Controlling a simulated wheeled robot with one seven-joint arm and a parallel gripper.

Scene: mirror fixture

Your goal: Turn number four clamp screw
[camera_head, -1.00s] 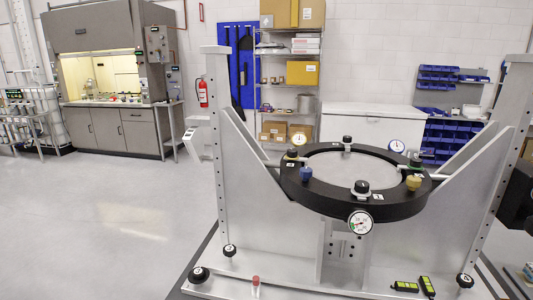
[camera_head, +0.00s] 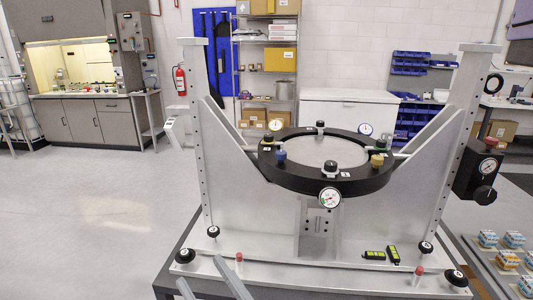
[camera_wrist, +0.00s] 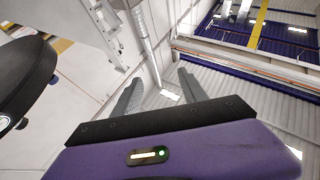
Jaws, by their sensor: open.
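The mirror fixture is a pale metal frame (camera_head: 235,175) holding a black ring (camera_head: 290,180). Black round knobs stand on its base plate: far left (camera_head: 213,232), front left (camera_head: 185,256), far right (camera_head: 426,247) and front right (camera_head: 456,278). The ring carries a front black knob (camera_head: 331,166), a rear black knob (camera_head: 320,125), a blue knob (camera_head: 281,156) and a yellow knob (camera_head: 377,160). Their number labels are too small to read surely. My gripper (camera_head: 198,270) is open at the bottom left, with nothing visible between its fingers. Its fingers also show empty in the wrist view (camera_wrist: 160,78).
Dial gauges sit around the ring, including a front one (camera_head: 329,199). A black box with a gauge (camera_head: 481,170) stands right. The left floor is clear. A dark rounded object (camera_wrist: 25,75) is close in the wrist view.

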